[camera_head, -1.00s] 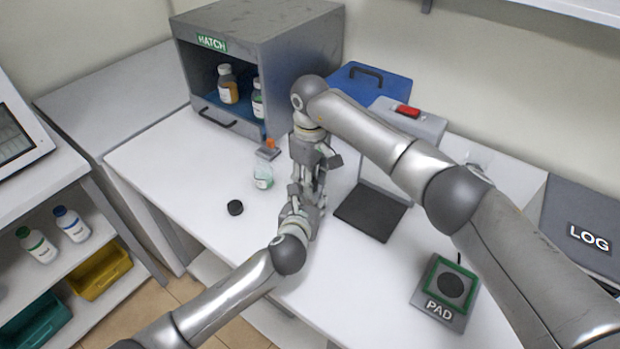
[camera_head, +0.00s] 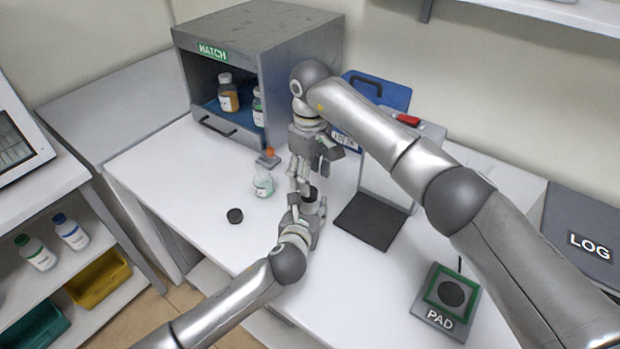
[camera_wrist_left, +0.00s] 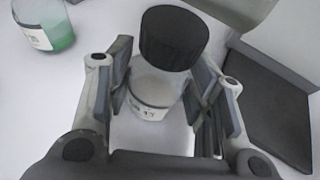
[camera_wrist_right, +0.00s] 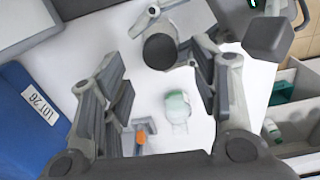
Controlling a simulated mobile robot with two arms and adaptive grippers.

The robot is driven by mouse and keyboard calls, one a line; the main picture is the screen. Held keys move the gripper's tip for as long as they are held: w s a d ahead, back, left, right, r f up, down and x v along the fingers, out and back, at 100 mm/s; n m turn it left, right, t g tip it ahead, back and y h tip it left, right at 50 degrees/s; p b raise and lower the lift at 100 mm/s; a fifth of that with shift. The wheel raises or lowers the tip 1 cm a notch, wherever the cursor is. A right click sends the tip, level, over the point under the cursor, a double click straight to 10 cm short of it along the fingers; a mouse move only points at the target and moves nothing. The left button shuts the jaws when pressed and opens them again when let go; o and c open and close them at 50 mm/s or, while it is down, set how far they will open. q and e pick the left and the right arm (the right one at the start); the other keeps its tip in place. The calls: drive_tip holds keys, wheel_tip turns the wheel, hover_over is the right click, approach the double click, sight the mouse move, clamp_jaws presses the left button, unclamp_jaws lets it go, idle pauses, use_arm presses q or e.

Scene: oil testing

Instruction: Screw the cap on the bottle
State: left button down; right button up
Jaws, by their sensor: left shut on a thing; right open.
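My left gripper (camera_head: 307,207) is shut on a clear bottle with a white label (camera_wrist_left: 152,92), held upright. A black cap (camera_wrist_left: 173,38) sits on the bottle's top; it also shows in the head view (camera_head: 309,193) and from above in the right wrist view (camera_wrist_right: 160,51). How tightly it is screwed cannot be told. My right gripper (camera_head: 299,178) is open and empty, just above the cap and apart from it. A second black cap (camera_head: 235,215) lies loose on the table. An uncapped bottle with green liquid (camera_head: 263,184) stands left of the grippers.
A grey hatch cabinet (camera_head: 285,45) with bottles inside stands at the back. A small stand with an orange part (camera_head: 268,155) is before it. A dark plate (camera_head: 372,221) and the pad (camera_head: 447,300) lie to the right.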

drive_tip(key=shift+c, duration=0.4)
drive_tip(key=n, duration=0.6)
drive_tip(key=shift+r, duration=0.25)
drive_tip(key=n, duration=0.6)
drive_tip(key=shift+r, duration=0.25)
drive_tip(key=n, duration=0.6)
drive_tip(key=shift+r, duration=0.2)
drive_tip(key=n, duration=0.5)
drive_tip(key=shift+w+r, duration=0.1)
drive_tip(key=shift+r, duration=0.1)
drive_tip(key=n, duration=0.4)
drive_tip(key=shift+r+n, duration=0.2)
drive_tip(key=shift+n, duration=0.1)
drive_tip(key=n, duration=0.6)
drive_tip(key=shift+r, duration=0.25)
drive_tip(key=n, duration=0.6)
drive_tip(key=shift+r, duration=0.25)
drive_tip(key=n, duration=0.5)
drive_tip(key=shift+a+r+n, duration=0.1)
drive_tip(key=shift+r+n, duration=0.1)
drive_tip(key=shift+n, duration=0.2)
